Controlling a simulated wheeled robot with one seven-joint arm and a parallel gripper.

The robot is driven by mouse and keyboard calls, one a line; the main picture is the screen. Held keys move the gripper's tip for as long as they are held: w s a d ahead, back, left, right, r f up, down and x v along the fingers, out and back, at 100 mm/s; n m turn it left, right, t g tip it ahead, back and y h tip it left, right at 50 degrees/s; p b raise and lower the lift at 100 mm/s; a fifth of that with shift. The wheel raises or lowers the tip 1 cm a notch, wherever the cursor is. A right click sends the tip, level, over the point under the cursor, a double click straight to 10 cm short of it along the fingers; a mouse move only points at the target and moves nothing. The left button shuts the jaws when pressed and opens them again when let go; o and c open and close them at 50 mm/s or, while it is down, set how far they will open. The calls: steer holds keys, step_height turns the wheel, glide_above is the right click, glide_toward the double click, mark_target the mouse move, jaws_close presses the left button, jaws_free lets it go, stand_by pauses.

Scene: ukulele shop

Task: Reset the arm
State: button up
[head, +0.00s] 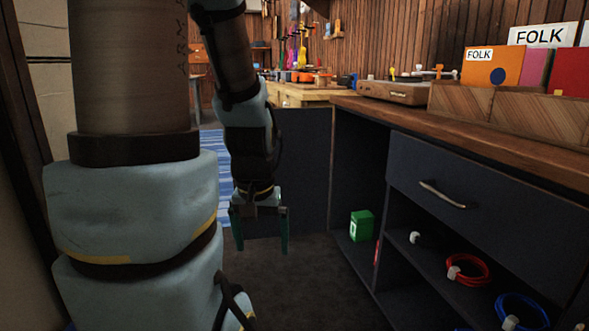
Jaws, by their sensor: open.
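My gripper (261,240) hangs at the end of my arm, pointing down over the dark floor, left of the dark blue cabinet. Its two teal fingers are apart, and nothing shows between them. My arm is bent, with its large upper links filling the left of the head view. Part of the floor and the wall behind the arm is hidden by it.
A cabinet (487,198) with a drawer and open shelves stands at the right. Its shelves hold a green box (361,226), a red cable coil (470,270) and a blue one (524,309). A turntable (393,91) and record crate (459,102) stand on top. Dark floor (300,290) below the gripper is clear.

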step_height(320, 180, up, 34)
steer(key=p, duration=3.1)
steer(key=shift+f, duration=0.25)
